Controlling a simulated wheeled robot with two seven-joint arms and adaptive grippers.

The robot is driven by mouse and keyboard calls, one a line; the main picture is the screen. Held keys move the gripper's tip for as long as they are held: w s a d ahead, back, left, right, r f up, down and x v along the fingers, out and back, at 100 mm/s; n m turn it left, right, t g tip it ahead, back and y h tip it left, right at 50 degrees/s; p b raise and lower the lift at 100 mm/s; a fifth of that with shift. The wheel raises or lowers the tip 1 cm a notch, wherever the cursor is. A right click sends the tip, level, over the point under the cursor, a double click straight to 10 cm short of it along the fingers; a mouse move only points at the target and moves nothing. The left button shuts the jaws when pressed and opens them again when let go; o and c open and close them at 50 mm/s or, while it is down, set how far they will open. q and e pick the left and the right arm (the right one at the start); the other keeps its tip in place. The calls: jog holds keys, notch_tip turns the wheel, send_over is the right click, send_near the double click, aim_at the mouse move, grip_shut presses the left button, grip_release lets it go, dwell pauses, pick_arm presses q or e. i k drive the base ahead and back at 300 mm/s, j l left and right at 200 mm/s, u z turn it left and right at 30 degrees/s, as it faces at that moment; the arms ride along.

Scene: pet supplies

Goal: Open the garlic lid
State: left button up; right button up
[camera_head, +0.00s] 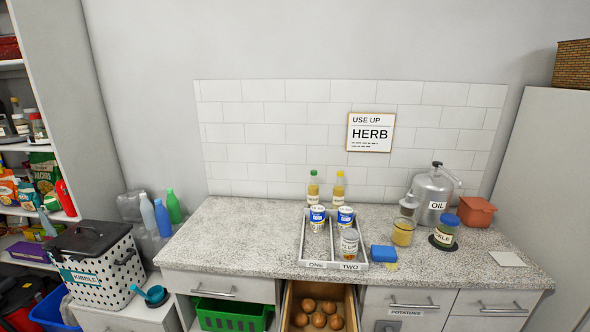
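No label in the camera_head view reads "garlic". A terracotta-coloured pot (477,212) stands at the right back of the speckled counter (240,237), and a wider rim or lid seems to cover its top. I cannot tell whether it is the garlic pot. Neither of my grippers shows in this view.
A steel oil can (433,192) and a blue-lidded pickle jar (446,228) stand left of the pot. A divided tray (304,242) holds several containers. A blue sponge (383,253) lies beside it. An open drawer (290,297) below holds several onions. The counter's left is clear.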

aim_at(473, 203)
jog(key=z, duration=1.4)
jog(key=i+l+z, duration=0.45)
jog(key=i+l, duration=0.9)
